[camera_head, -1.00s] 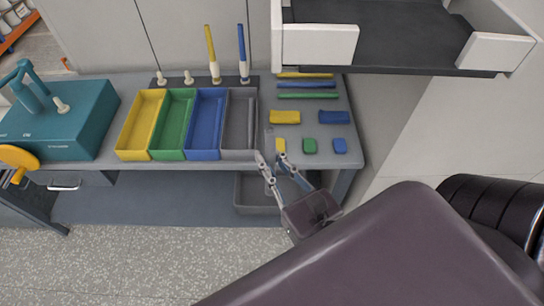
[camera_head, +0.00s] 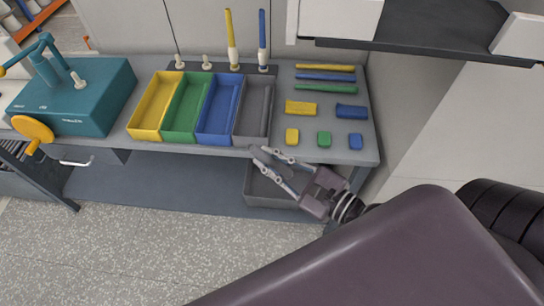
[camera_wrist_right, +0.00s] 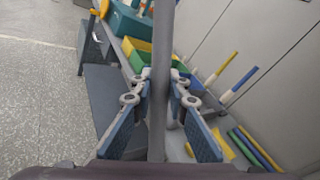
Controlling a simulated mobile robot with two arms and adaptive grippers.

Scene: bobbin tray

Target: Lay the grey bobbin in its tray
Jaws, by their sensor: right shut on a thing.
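The grey bobbin (camera_wrist_right: 158,85) is a plain grey rod. In the right wrist view it runs upright between the two blue-padded fingers of my right gripper (camera_wrist_right: 160,95), which is shut on it. My left gripper is not in view.
Yellow (camera_head: 133,132), green (camera_head: 168,133) and blue (camera_head: 202,138) trays stand left of the grey one. A yellow (camera_head: 232,45) and a blue (camera_head: 262,45) bobbin stand upright behind. Coloured blocks lie at right. A grey bin (camera_head: 262,198) sits below the table.

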